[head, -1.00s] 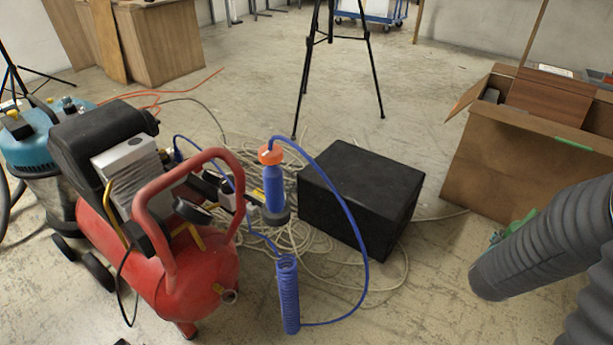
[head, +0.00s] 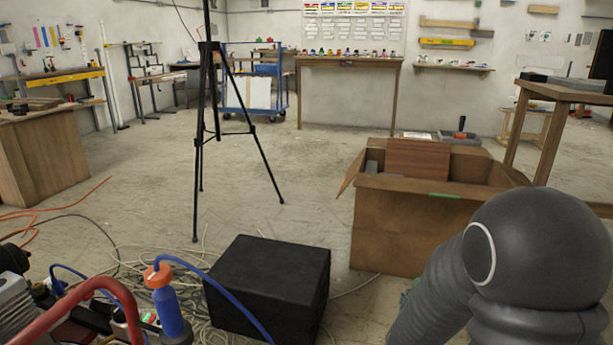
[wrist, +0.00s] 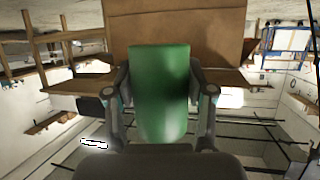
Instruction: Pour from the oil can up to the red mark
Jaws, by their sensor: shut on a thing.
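My gripper (wrist: 164,90) is shut on a rounded green thing, which I take for the oil can (wrist: 160,65), with one finger on each side of it in the wrist view. Its spout does not show. In the head view my grey arm hides the gripper, and only a small green patch (head: 406,297) shows at the arm's left edge. I cannot make out the red mark or a vessel that bears it in either view.
A cardboard box (head: 400,228) stands beyond my arm, and a black box (head: 268,285) sits left of it among loose cables. A black tripod (head: 208,130) stands behind. Part of a red-framed compressor (head: 100,290) is at lower left. Open floor (head: 310,180) lies beyond.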

